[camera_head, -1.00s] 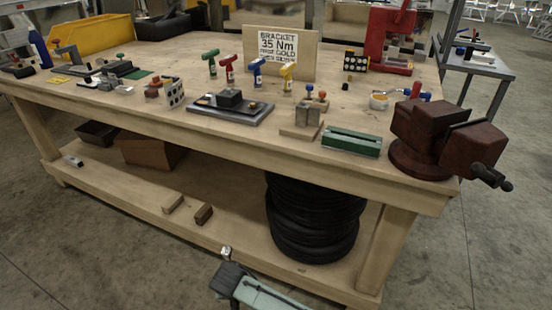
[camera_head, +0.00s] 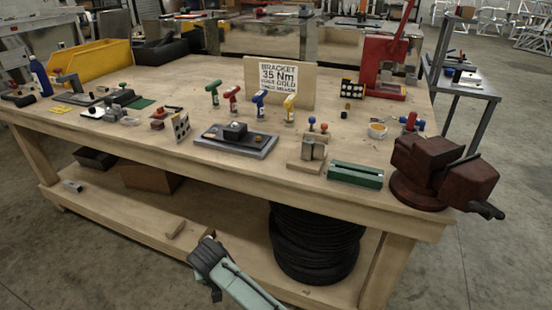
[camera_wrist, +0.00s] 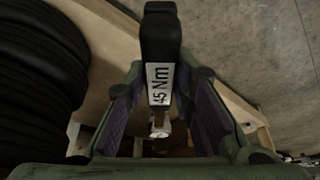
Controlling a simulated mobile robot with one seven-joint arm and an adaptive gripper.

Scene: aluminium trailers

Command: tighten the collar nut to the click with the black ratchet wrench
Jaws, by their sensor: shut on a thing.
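A black tool (camera_wrist: 160,38) with a white "45 Nm" label and a small silver end is between the fingers of my gripper (camera_wrist: 162,90) in the wrist view. My gripper is shut on it. In the head view my gripper (camera_head: 208,256) is a dark shape in front of the lower shelf, below the bench top; the tool is hardly distinguishable there. On the bench, a dark grey fixture plate (camera_head: 262,148) carries a black block (camera_head: 235,132). I cannot make out which part is the collar nut.
A sign (camera_head: 280,85) reads "BRACKET 35 Nm". Green, red, blue and yellow T-handled tools (camera_head: 260,103) stand before it. A dark red vise (camera_head: 425,165) and a green block (camera_head: 355,175) sit at the front right. Black tyres (camera_head: 315,250) are stacked below.

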